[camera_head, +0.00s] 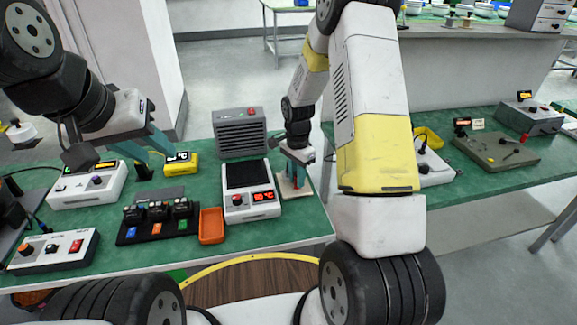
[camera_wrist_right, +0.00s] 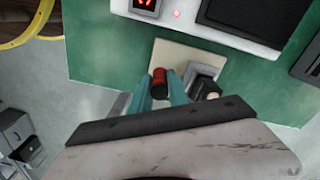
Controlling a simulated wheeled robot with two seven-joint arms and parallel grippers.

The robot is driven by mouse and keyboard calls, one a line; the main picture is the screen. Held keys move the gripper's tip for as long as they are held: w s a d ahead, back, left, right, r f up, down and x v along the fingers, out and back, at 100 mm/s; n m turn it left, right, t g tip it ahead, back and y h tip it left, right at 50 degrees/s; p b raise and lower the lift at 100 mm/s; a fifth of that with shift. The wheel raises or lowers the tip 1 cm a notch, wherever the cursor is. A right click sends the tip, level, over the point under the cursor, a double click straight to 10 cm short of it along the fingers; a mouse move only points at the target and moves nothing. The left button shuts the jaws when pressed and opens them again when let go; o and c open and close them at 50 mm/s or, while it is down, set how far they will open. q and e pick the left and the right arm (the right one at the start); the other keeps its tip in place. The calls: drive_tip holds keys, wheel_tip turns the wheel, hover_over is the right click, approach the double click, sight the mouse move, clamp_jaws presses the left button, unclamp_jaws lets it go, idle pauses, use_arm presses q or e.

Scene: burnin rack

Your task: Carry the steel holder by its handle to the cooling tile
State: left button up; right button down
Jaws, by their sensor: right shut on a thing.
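My right gripper (camera_head: 292,178) points down over a beige tile (camera_head: 304,190) at the right end of the near green bench. In the right wrist view its teal fingers (camera_wrist_right: 162,90) are shut around a small red and black handle piece (camera_wrist_right: 158,78). The tile (camera_wrist_right: 172,54) lies beneath it, beside the hot plate unit. A grey metal block (camera_wrist_right: 204,74), apparently part of the steel holder, is over the tile just right of the fingers. The fingers hide how it joins the handle; contact with the tile is unclear. My left gripper (camera_head: 146,152) is open and empty above the bench.
The hot plate unit (camera_head: 248,190) with a red display stands left of the tile, with a grey vented box (camera_head: 240,134) behind it. An orange tray (camera_head: 212,226) and a black rack (camera_head: 157,224) lie further left. The bench's right edge is close to the tile.

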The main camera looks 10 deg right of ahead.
drive_tip(key=shift+f, duration=0.85)
drive_tip(key=c, duration=1.3)
unclamp_jaws()
drive_tip(key=shift+f, duration=0.1)
drive_tip(key=shift+o, duration=0.2)
wheel_tip(320, 180, up, 12)
drive_tip(key=shift+w+a+r, duration=0.1)
drive_tip(key=s+r+n+t, duration=0.25)
drive_tip(key=s+r, duration=0.25)
drive_tip(key=r, duration=0.5)
drive_tip(key=s+a+r+n+t+y, duration=0.1)
drive_tip(key=s+r+n+t, duration=0.1)
drive_tip(key=s+r+n, duration=0.3)
drive_tip(key=s+a+r+n+t+y, duration=0.1)
drive_tip(key=s+r+n, duration=0.4)
drive_tip(key=s, duration=0.9)
drive_tip(key=shift+s+r+t, duration=0.25)
drive_tip(key=shift+r+t, duration=0.2)
drive_tip(key=shift+r, duration=0.2)
